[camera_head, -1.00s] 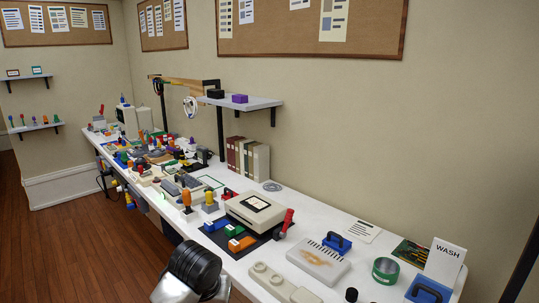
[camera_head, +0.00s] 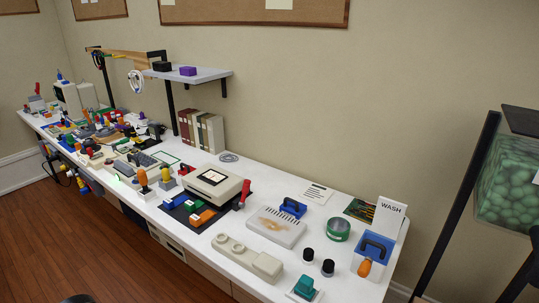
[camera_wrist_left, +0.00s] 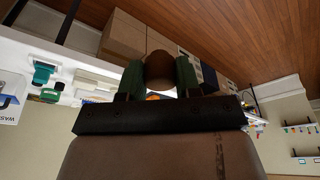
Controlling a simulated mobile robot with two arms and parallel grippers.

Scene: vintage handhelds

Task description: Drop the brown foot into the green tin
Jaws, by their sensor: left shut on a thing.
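The green tin (camera_head: 338,230) stands on the white bench near its right end, in front of the WASH card. My left gripper (camera_wrist_left: 160,75) shows in the left wrist view with its dark green fingers shut on the brown foot (camera_wrist_left: 160,66), a rounded brown piece. The head view shows neither the foot nor the gripper's fingers. My right gripper is in neither view.
A tank of green balls (camera_head: 508,185) stands at the right. Open floor lies left of the bench.

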